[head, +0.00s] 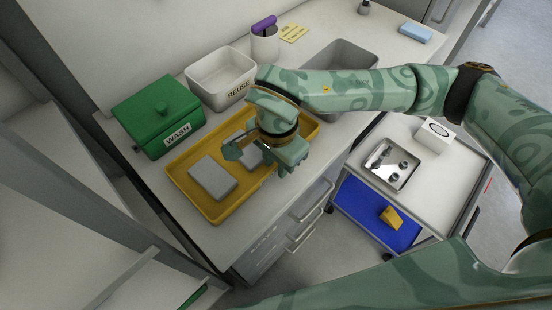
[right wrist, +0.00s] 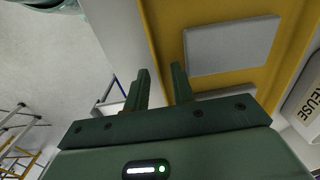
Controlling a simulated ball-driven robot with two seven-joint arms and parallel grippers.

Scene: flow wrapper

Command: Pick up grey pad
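Two grey pads lie flat in a yellow tray on the counter. The nearer grey pad (head: 213,178) is fully visible; the other grey pad (head: 250,155) is partly hidden behind my right gripper (head: 258,162). In the right wrist view one grey pad (right wrist: 232,45) shows whole and another (right wrist: 228,94) is partly covered by the gripper body. My right gripper (right wrist: 161,78) has its fingers apart with nothing between them, above the tray's edge. The yellow tray (head: 196,208) also shows in the right wrist view (right wrist: 165,48). My left gripper is not in view.
A green WASH box (head: 157,112) and a white REUSE bin (head: 220,78) stand behind the tray. A white cup (head: 265,44) holds a purple-handled item. A sink (head: 345,62) lies to the right. A cart (head: 425,190) with a metal tray (head: 390,164) stands beside the counter.

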